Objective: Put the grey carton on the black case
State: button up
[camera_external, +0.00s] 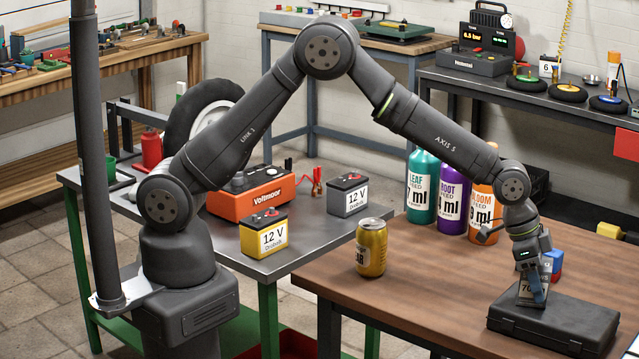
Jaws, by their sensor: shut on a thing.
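The black case (585,322) lies flat and closed on the brown wooden table at the lower right. My gripper (533,290) points down over the left part of the case's lid. It is shut on the grey carton (524,292), a small upright box with a pale label that shows part of a number. The fingers cover much of the carton. Its lower end is at or just above the lid; I cannot tell whether it touches.
A gold can (371,248) stands on the table's left part. Green (422,187), purple (452,198) and orange (481,200) bottles stand at its back. A small blue and red item (555,262) is partly hidden behind my gripper. The table's middle is clear.

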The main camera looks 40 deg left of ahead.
jog(key=o, duration=1.5)
jog(key=v, duration=1.2)
jog(key=shift+s+a, duration=0.1)
jog(key=x, duration=1.2)
notch_tip(320, 180, up, 2)
jog(key=shift+r, duration=0.75)
